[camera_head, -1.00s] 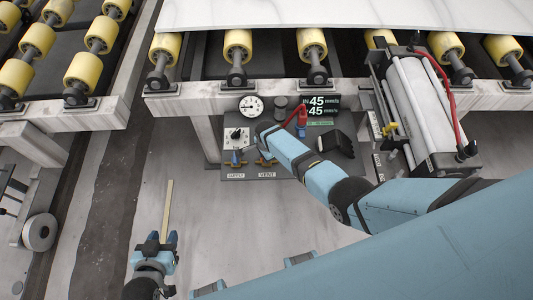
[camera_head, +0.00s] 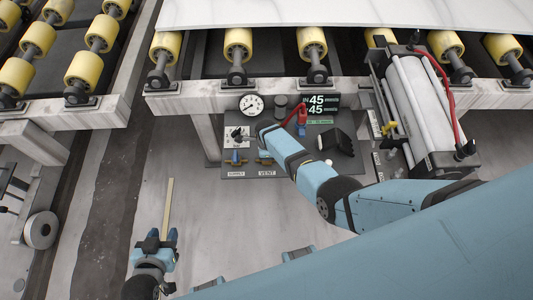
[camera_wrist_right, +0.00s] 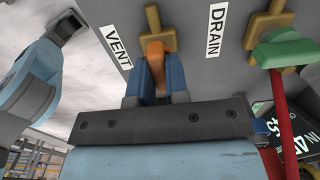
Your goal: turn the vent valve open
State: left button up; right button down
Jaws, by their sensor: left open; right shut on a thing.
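The vent valve shows in the right wrist view as a brass body with an orange handle (camera_wrist_right: 155,50), beside the VENT label (camera_wrist_right: 117,46). My right gripper (camera_wrist_right: 156,78) has its blue fingers on both sides of that handle and is shut on it. In the head view my right gripper (camera_head: 264,150) is at the panel above the VENT label (camera_head: 267,173); my own arm hides much of it and the valve. My left gripper (camera_head: 162,238) is open and empty, low at the left, away from the panel.
The supply valve (camera_head: 235,158) is left of the vent valve. A green drain handle (camera_wrist_right: 280,52) is on the other side, near a red hose (camera_wrist_right: 283,110). The panel also holds a gauge (camera_head: 251,105) and a display (camera_head: 320,105). Yellow rollers (camera_head: 238,45) and a slab (camera_head: 350,14) lie above.

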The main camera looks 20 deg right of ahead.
jog(key=shift+d, duration=0.1)
jog(key=c, duration=1.1)
grip_release()
pick_arm(q)
jog(key=shift+r, duration=0.15)
pick_arm(e)
jog(key=shift+r+p, duration=0.45)
pick_arm(q)
notch_tip(320, 180, up, 10)
jog(key=p, duration=1.1)
jog(key=shift+s+a+r+n+y, duration=0.15)
jog(key=shift+s+a+n+y, duration=0.15)
jog(key=shift+a, duration=0.15)
pick_arm(e)
notch_tip(320, 180, up, 13)
jog(key=shift+f, duration=0.1)
pick_arm(q)
jog(key=shift+w, duration=0.1)
